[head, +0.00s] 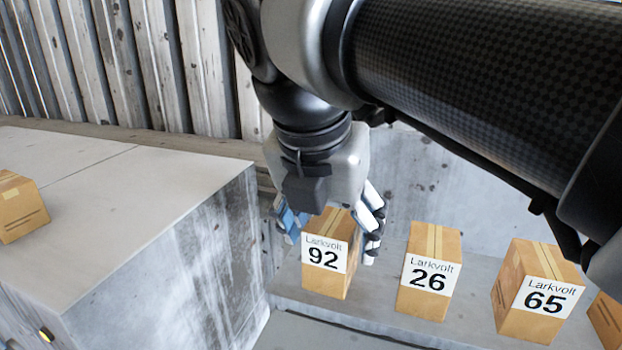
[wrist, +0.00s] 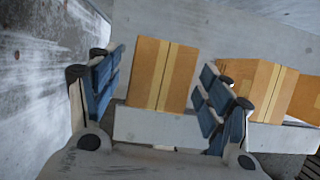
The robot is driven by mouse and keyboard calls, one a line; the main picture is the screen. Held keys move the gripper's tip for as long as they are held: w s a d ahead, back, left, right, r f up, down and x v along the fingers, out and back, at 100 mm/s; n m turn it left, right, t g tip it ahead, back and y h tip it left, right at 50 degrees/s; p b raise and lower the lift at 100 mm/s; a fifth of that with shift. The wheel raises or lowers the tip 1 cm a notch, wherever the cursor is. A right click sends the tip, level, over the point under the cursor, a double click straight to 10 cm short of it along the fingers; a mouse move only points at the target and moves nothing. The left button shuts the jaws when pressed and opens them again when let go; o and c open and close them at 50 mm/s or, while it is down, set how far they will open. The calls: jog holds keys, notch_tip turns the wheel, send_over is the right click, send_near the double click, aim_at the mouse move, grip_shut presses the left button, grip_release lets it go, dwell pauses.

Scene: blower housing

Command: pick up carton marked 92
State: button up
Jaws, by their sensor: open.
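The carton marked 92 (head: 328,257) stands upright on a grey ledge, with its white label facing the head camera. My gripper (head: 326,232) is open above it in the head view, with one finger at each side of the carton's upper part. In the wrist view the carton (wrist: 160,75) shows its tan face and pale tape strip between the two blue-padded fingers (wrist: 160,92). A small gap shows on each side there. I cannot tell whether either finger touches it. The carton's upper back is hidden by my gripper in the head view.
The carton marked 26 (head: 429,272) stands just right, close to my right finger. The carton marked 65 (head: 537,292) and a partly seen carton (head: 606,318) stand farther right. A large grey block (head: 180,230) rises at left, with another carton (head: 20,207) on top.

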jog(key=x, duration=0.5)
jog(key=shift+w+r, duration=0.15)
jog(key=shift+w, duration=0.05)
jog(key=shift+s, duration=0.1)
jog(key=shift+c, duration=0.4)
jog(key=c, duration=1.2)
